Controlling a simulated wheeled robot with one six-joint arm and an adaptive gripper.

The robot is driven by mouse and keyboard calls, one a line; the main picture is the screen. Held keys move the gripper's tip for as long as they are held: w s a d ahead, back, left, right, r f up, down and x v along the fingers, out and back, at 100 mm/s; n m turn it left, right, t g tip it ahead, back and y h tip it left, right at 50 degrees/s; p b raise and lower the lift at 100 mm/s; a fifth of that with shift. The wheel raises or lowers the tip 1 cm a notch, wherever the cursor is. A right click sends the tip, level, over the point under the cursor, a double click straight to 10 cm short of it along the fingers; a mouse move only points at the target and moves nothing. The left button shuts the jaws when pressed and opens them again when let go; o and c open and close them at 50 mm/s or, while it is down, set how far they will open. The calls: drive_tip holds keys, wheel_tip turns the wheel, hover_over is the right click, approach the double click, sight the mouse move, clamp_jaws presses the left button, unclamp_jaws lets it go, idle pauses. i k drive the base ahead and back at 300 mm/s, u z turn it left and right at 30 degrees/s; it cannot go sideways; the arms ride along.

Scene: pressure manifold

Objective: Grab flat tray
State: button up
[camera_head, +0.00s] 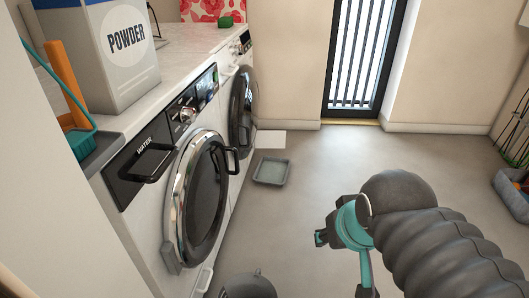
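A shallow grey-green flat tray (272,171) lies on the floor, in front of the far washing machine. It has a raised rim and looks empty. My gripper (342,264) is in the lower right of the head view, at the end of my dark ribbed arm. Its teal fingers with dark tips stand apart, and nothing shows between them. It is apart from the tray, to the right of it and nearer the camera.
Two front-loading machines (203,197) line the left, under a counter with a powder box (115,50). A white flat sheet (271,139) lies behind the tray. A container (513,192) stands at the right edge. The middle floor is clear.

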sight(270, 170)
drive_tip(key=z, duration=1.2)
drive_tip(key=i, duration=3.5)
drive_tip(key=u, duration=4.15)
